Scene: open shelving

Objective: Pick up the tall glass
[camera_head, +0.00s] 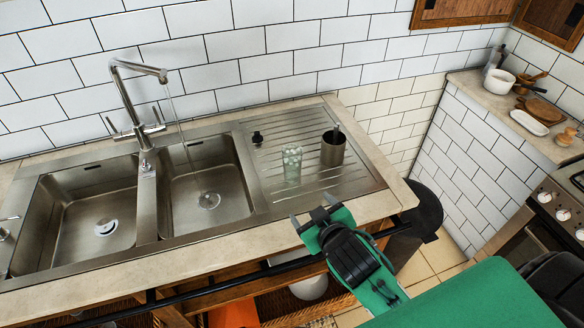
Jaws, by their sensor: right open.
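The tall glass (292,163) is clear with a pale dotted look and stands upright on the ribbed steel drainboard (330,185), right of the sink bowls. My right gripper (312,212) is green and black, in front of the glass near the counter's front edge. Its fingers are apart, and it is clear of the glass with nothing visible between them. My left gripper is not in view.
A dark metal cup (333,148) with a utensil stands right of the glass. A small black item (257,138) lies behind it. The tall faucet (140,90) runs water into the right bowl (205,185). A dark bin (424,210) stands beyond the counter's right end.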

